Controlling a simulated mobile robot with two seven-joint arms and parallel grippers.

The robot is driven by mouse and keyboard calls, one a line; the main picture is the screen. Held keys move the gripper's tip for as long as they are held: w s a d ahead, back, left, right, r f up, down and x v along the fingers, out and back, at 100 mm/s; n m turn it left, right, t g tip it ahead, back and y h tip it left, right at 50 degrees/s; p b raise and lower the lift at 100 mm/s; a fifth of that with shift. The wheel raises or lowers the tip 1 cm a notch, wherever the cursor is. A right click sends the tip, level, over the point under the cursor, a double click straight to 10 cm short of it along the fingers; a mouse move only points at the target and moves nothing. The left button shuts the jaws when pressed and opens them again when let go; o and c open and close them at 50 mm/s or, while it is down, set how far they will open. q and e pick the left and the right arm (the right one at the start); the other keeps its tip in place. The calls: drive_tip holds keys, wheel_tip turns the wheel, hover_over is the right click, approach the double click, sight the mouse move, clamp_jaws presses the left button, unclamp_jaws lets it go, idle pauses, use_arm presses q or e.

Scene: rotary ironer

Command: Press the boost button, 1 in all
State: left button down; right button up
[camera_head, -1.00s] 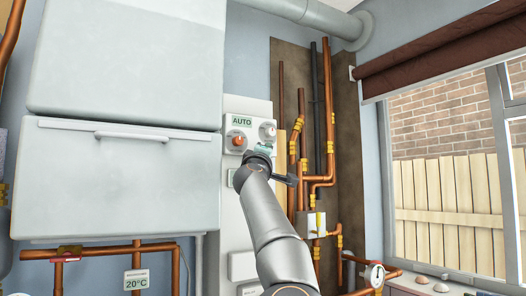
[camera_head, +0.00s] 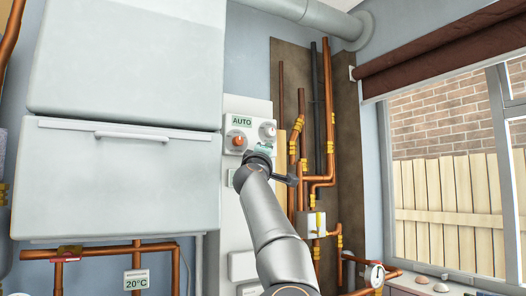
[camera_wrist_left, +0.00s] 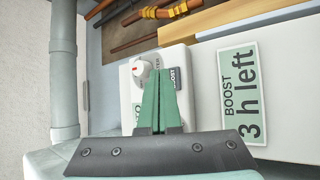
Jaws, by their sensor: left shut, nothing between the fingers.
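The white control box (camera_head: 224,151) carries an AUTO display (camera_head: 241,119), an orange dial (camera_head: 238,141) and a small white dial (camera_head: 269,131). In the left wrist view, a dark BOOST label (camera_wrist_left: 175,77) sits on this box beside my fingers. My left gripper (camera_wrist_left: 160,80) has its green fingers shut and empty, with the tips in front of the box face. The boost button is not clearly visible; my fingers cover part of the face. I cannot tell whether they touch it. A display (camera_wrist_left: 238,95) reads "BOOST 3 h left". My right gripper is not in view.
A large grey-white boiler casing (camera_head: 115,185) stands to the left. Copper pipes (camera_head: 304,160) with brass fittings run close to the right of the box. A window (camera_head: 455,170) is further right. A "20°C" display (camera_head: 137,280) is at lower left.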

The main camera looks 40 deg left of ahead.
use_arm(q)
drive_tip(key=shift+a, duration=0.15)
drive_tip(key=shift+w+a+p, duration=0.15)
drive_tip(key=shift+a+p, duration=0.15)
drive_tip(key=shift+w+a+p, duration=0.1)
drive_tip(key=shift+a+p, duration=0.2)
drive_tip(key=shift+a, duration=0.05)
idle(0.6)
drive_tip(key=shift+d, duration=0.15)
drive_tip(key=shift+s+d, duration=0.25)
drive_tip(key=shift+d, duration=0.4)
drive_tip(key=shift+s+d+b, duration=0.2)
drive_tip(key=shift+s+d, duration=0.05)
drive_tip(key=shift+d, duration=0.55)
drive_tip(key=shift+s+d+b, duration=0.15)
drive_tip(key=shift+s+d, duration=0.05)
drive_tip(key=shift+d, duration=0.55)
drive_tip(key=shift+s+d+b, duration=0.2)
drive_tip(key=shift+s+d, duration=0.05)
drive_tip(key=shift+d, duration=0.55)
